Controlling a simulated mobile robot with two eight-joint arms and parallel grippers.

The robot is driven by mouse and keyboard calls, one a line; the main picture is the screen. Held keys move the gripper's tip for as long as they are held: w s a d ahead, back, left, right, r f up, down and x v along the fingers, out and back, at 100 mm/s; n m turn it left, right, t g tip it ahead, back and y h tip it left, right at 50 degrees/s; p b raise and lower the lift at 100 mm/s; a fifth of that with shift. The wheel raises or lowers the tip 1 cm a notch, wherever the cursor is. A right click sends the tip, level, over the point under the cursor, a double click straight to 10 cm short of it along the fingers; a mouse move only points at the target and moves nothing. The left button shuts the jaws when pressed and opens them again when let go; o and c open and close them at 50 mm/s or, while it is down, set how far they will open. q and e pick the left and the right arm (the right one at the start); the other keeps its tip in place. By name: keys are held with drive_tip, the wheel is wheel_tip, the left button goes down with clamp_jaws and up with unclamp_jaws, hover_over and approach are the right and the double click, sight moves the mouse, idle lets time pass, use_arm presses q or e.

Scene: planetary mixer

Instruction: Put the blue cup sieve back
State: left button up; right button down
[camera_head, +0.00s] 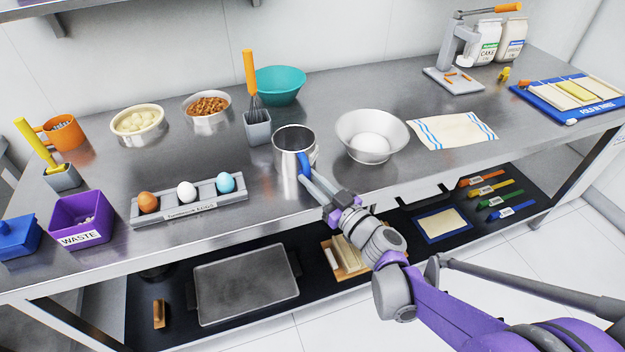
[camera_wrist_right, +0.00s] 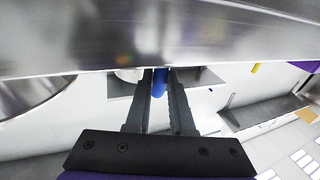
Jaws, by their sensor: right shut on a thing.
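The blue cup sieve (camera_head: 294,146) is a steel cup with a blue handle, upright near the front edge of the steel table, between the egg rack and the steel bowl. My right gripper (camera_head: 308,177) is shut on its blue handle, reaching in from the front right. In the right wrist view the blue handle (camera_wrist_right: 160,84) sits between the two dark fingers (camera_wrist_right: 159,100), below a large shiny metal surface. I cannot tell whether the cup touches the table or hangs just above it. The inside of the cup is mostly hidden. My left gripper is not in view.
A whisk in a grey holder (camera_head: 257,128) stands close behind the cup. The egg rack (camera_head: 190,204) lies left and a steel bowl (camera_head: 372,130) right. A striped towel (camera_head: 452,130) lies farther right. The lower shelf holds a tray (camera_head: 245,285).

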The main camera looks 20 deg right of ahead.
drive_tip(key=c, duration=0.8)
unclamp_jaws()
